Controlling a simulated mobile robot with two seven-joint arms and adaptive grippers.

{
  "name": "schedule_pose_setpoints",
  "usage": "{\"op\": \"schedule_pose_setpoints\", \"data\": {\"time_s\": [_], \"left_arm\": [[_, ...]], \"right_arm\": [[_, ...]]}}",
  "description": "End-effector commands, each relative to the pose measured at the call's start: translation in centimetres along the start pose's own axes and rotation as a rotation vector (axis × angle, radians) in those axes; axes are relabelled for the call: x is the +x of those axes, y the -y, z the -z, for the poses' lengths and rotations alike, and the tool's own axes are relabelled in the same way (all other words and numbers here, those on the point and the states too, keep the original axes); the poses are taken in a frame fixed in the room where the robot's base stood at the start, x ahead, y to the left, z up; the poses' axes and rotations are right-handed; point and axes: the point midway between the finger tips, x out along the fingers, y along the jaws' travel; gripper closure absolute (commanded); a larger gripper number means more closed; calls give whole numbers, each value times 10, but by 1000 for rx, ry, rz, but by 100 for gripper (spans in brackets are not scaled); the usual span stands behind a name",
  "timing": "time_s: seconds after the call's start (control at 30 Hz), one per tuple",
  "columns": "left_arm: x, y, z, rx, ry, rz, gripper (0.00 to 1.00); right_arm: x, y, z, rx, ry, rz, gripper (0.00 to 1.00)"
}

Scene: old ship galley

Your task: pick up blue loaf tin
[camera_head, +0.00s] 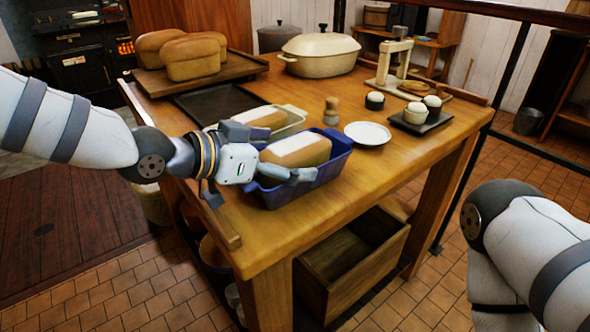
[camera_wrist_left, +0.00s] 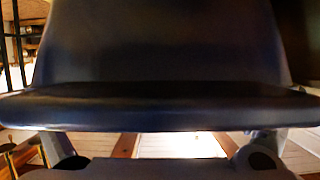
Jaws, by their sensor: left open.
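The blue loaf tin (camera_head: 332,169) stands on the wooden table near its front edge, with a pale-topped loaf (camera_head: 300,150) in it. My left gripper (camera_head: 282,156) is open at the left end of the tin, with one finger reaching along its near side. In the left wrist view the tin's dark blue wall and rim (camera_wrist_left: 160,108) fill most of the picture, very close, with the finger bases below. Whether the fingers touch the tin cannot be told. My right arm shows at the right of the head view, but its gripper is out of view.
A cream loaf tin (camera_head: 292,124) with a loaf stands just behind the blue one. A white plate (camera_head: 368,133) and a small wooden shaker (camera_head: 331,111) are close by on the right. A dark tray (camera_head: 218,103), a bread board (camera_head: 240,68) and a lidded pot (camera_head: 320,55) lie farther back.

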Motion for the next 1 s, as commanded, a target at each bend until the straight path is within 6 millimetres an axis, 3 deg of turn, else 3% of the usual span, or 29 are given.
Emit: {"op": "schedule_pose_setpoints", "data": {"time_s": [0.2,0.27,0.5,0.77,1.0], "left_arm": [[2,0,1,0,-2,1,0],[2,0,1,0,-2,1,11],[2,0,0,0,-1,1,65],[1,1,3,1,-5,2,65],[-8,1,24,4,-9,2,65]], "right_arm": [[0,0,0,0,1,0,60],[0,0,0,0,1,0,60],[0,0,0,0,1,0,60],[0,0,0,0,0,0,60],[-1,0,1,0,-3,0,60]]}}
